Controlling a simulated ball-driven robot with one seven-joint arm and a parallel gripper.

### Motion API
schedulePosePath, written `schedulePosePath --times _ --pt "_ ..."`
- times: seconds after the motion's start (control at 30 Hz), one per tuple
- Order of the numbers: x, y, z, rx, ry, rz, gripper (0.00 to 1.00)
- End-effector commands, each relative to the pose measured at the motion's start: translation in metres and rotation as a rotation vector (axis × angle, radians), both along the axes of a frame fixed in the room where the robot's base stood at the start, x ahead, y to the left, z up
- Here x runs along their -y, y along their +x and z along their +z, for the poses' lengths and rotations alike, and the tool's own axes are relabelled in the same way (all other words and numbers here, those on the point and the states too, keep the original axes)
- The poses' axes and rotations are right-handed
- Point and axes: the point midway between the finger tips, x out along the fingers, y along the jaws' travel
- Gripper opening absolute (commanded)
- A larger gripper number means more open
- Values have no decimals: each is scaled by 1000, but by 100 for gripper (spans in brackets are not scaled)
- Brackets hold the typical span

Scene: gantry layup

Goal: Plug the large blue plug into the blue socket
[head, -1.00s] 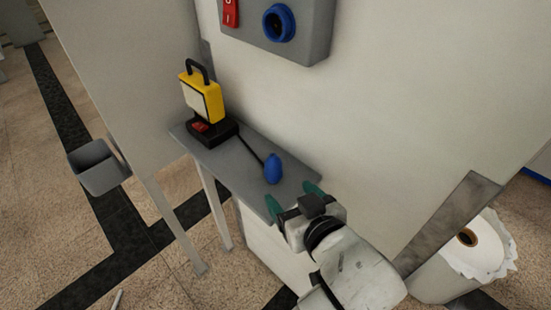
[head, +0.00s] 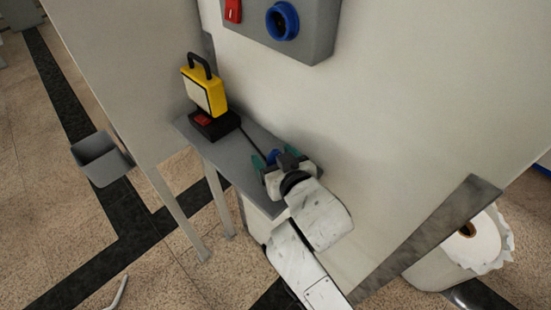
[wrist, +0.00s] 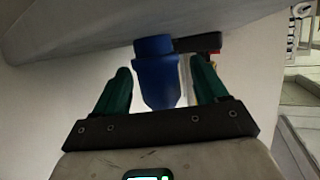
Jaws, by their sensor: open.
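The blue plug (head: 273,156) lies on the grey shelf, mostly hidden behind my gripper in the head view. In the wrist view the blue plug (wrist: 157,75) sits between the two green fingers, with a visible gap on each side. My gripper (head: 273,160) is open around the plug; its fingers also show in the wrist view (wrist: 158,88). A dark cable (head: 251,141) runs from the plug's side to the yellow work lamp (head: 206,92) on its black base. The blue socket (head: 282,21) is on the grey wall box above, beside a red switch (head: 233,10).
The narrow grey shelf (head: 225,167) stands against the pale wall. A white roll (head: 467,250) stands on the floor at the right. The wall between shelf and socket is clear.

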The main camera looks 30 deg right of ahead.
Motion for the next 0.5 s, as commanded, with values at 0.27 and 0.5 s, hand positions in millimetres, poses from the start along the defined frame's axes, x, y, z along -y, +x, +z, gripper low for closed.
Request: schedulePosePath --times 0.27,0.5 --pt "1 12 -5 0 1 0 72" --pt "1 12 -5 0 1 0 60"
